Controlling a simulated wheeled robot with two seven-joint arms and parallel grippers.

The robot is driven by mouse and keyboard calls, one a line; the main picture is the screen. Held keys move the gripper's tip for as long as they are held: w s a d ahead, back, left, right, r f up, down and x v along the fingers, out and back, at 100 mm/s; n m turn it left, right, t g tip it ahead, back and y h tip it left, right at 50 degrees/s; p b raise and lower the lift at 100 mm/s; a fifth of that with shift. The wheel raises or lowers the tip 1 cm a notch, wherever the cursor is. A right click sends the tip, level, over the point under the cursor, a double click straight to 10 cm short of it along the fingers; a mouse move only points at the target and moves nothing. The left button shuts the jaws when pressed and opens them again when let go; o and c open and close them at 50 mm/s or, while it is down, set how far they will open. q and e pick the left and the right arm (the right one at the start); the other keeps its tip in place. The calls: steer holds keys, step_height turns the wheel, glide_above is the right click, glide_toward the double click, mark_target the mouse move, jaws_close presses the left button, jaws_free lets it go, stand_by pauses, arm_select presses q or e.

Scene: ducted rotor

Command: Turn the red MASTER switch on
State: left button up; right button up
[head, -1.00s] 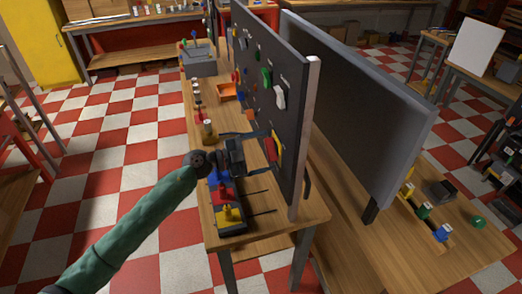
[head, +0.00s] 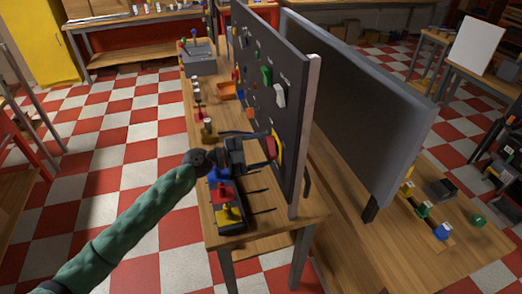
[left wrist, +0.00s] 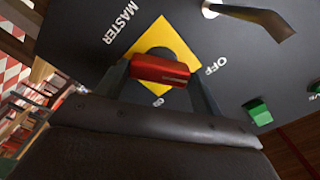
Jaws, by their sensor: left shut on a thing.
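The red MASTER switch handle (left wrist: 160,70) sits on a yellow plate (left wrist: 178,42) on the dark upright panel, with MASTER, OFF and ON lettered around it in the left wrist view. The handle lies across the view, between the OFF and ON labels. My left gripper (left wrist: 162,78) is shut on the red handle, one finger at each end. In the head view my left gripper (head: 272,146) reaches the panel's left face near its front edge, and the yellow plate (head: 277,143) shows just beyond the fingers. My right gripper is not in view.
The panel (head: 287,85) stands on a wooden table (head: 262,232). Below my gripper is a black holder with red, yellow and blue pieces (head: 228,212). A metal lever (left wrist: 255,16) and green block (left wrist: 258,112) are on the panel.

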arm_select(q)
steer(key=m+b, duration=0.2)
steer(key=m, duration=0.2)
steer(key=m+b, duration=0.2)
steer(key=m, duration=0.2)
steer(key=m+b, duration=0.1)
steer(key=m, duration=0.2)
steer(key=shift+f+m+b, duration=0.25)
steer(key=shift+m+b, duration=0.15)
steer(key=shift+o, duration=0.2)
steer(key=m+b, duration=0.3)
steer(key=m, duration=0.1)
steer(key=shift+r, duration=0.1)
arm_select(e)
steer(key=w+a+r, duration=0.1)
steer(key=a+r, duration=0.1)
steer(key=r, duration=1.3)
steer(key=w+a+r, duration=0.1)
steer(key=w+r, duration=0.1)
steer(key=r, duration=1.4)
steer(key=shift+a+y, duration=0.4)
arm_select(q)
steer(key=o, duration=1)
steer(key=shift+c, duration=0.2)
steer(key=shift+r, duration=0.1)
